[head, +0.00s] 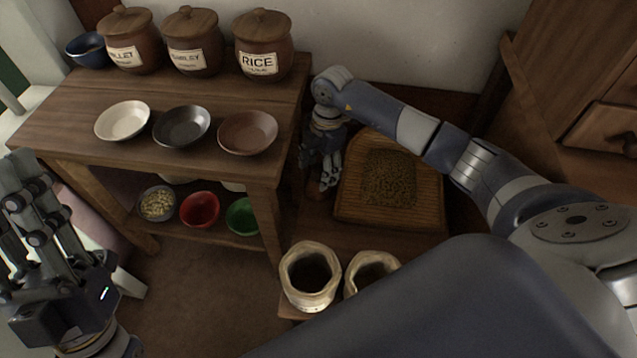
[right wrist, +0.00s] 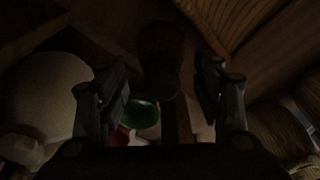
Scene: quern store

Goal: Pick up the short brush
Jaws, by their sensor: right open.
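A dark brown, rounded object that looks like the short brush (right wrist: 160,55) stands between and just beyond the fingers in the dim right wrist view. In the head view, only a small reddish-brown part of it (head: 315,193) shows beside my right gripper. My right gripper (head: 329,182) points down between the table and the woven tray; its fingers are apart with the brown object in line with the gap (right wrist: 163,92). I cannot tell whether they touch it. My left gripper (head: 30,195) is at the left edge, fingers apart and empty, away from everything.
The woven tray (head: 435,212) with grain lies right of my right gripper. Two cloth sacks (head: 310,280) stand in front. The wooden table (head: 80,125) at left holds labelled jars (head: 262,45) and shallow bowls (head: 248,132); small bowls (head: 200,210) sit on its shelf.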

